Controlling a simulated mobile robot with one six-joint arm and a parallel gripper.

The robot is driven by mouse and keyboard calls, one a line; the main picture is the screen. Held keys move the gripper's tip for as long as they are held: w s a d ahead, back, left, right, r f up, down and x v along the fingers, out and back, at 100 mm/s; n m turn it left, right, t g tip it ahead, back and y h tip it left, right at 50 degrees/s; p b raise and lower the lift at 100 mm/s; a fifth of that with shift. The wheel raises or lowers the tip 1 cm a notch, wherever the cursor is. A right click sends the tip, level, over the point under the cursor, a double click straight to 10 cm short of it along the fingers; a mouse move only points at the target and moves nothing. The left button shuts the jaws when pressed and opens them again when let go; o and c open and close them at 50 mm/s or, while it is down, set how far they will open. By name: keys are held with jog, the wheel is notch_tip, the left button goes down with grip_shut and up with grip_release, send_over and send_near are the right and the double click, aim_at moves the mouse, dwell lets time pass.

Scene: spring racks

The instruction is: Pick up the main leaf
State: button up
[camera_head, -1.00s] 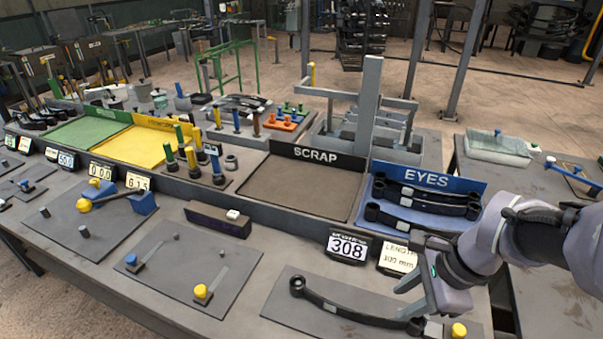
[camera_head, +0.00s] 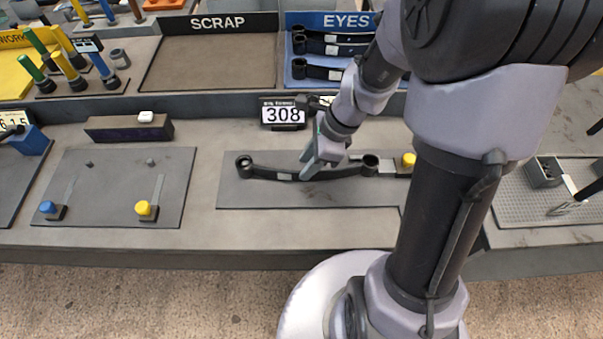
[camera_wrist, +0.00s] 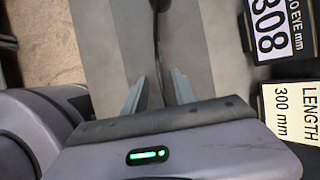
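The main leaf, a long dark, slightly bowed strip with a rolled eye at each end (camera_head: 262,173), lies on a grey plate (camera_head: 245,196) at the front of the bench. My gripper (camera_head: 309,166) is at the middle of the leaf, reaching down from the right. In the wrist view the leaf (camera_wrist: 156,28) appears as a thin dark strip running between the two fingers of my gripper (camera_wrist: 159,90). The fingers stand apart, with a gap visible beside the strip. My gripper hides part of the leaf's middle in the head view.
A yellow-topped peg (camera_head: 408,160) stands by the leaf's right eye. Behind are a 308 display (camera_head: 283,115), the SCRAP bay (camera_head: 210,62) and the blue EYES bay (camera_head: 300,80) holding several leaves. A plate with blue and yellow knobs (camera_head: 115,185) lies to the left.

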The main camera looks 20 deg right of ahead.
jog(key=b+x, duration=0.1)
jog(key=x, duration=0.1)
jog(key=b+x, duration=0.1)
jog(key=x, duration=0.1)
jog(key=shift+d+f, duration=0.15)
jog(key=shift+d, duration=0.05)
jog(key=shift+a+f, duration=0.1)
jog(key=shift+f, duration=0.05)
jog(key=shift+c, duration=0.4)
grip_shut()
dwell(0.4)
